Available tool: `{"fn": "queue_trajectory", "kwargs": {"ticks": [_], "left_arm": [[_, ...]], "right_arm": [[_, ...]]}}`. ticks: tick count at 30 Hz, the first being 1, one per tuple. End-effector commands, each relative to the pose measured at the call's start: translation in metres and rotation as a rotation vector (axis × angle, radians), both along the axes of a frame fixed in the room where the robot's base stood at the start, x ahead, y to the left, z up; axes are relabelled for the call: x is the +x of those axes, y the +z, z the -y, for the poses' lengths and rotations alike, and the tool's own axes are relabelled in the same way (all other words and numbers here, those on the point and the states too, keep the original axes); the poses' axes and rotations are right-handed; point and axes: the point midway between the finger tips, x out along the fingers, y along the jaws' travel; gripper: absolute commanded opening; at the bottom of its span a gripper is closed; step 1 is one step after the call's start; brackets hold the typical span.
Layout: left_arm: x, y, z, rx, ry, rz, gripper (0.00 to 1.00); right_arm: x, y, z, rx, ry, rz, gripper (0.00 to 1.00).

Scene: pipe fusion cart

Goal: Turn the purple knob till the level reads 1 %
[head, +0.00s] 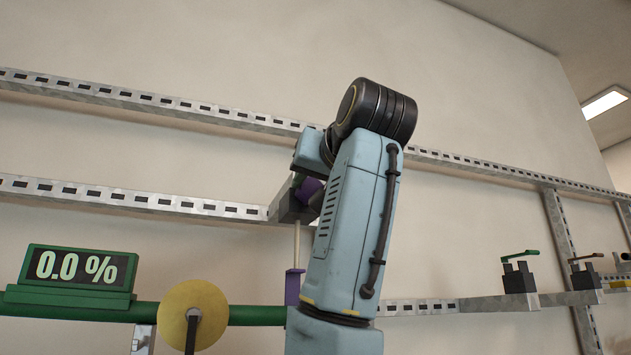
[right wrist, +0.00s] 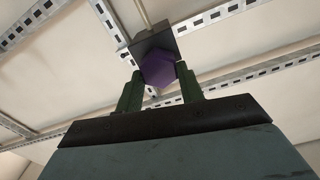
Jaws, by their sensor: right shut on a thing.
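The purple knob (right wrist: 158,70) sits on a dark block (right wrist: 153,41) in the right wrist view. My right gripper (right wrist: 160,83) is shut on the knob, with one green finger on each side of it. In the head view the knob (head: 308,190) is a small purple patch, mostly hidden behind my right arm. The level display (head: 76,267) at the lower left reads 0.0 %. My left gripper is not in either view.
The display stands on a green pipe (head: 255,315) with a yellow disc (head: 193,314) beside it. Slotted metal rails (head: 150,200) run along the wall. A purple piece (head: 294,286) on a thin rod hangs below the knob.

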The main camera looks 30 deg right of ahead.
Motion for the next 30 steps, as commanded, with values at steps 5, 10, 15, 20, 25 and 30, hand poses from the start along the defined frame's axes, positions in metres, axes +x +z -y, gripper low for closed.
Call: {"fn": "queue_trajectory", "kwargs": {"ticks": [5, 10, 15, 20, 25, 30], "left_arm": [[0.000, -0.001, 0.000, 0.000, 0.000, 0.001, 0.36], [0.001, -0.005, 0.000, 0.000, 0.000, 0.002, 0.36], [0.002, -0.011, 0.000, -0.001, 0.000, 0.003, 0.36], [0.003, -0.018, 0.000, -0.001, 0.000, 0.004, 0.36], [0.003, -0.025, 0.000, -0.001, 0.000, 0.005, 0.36], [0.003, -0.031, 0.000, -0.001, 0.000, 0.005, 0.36]], "right_arm": [[0.000, 0.000, 0.000, -0.015, -0.001, -0.003, 0.15], [-0.001, 0.000, 0.001, -0.070, -0.003, -0.015, 0.15], [-0.001, -0.001, 0.000, -0.179, -0.003, -0.042, 0.15], [-0.001, -0.001, 0.000, -0.320, -0.003, -0.074, 0.15], [-0.001, -0.001, -0.001, -0.476, -0.004, -0.112, 0.15], [0.000, -0.001, -0.002, -0.635, -0.004, -0.150, 0.15]]}}
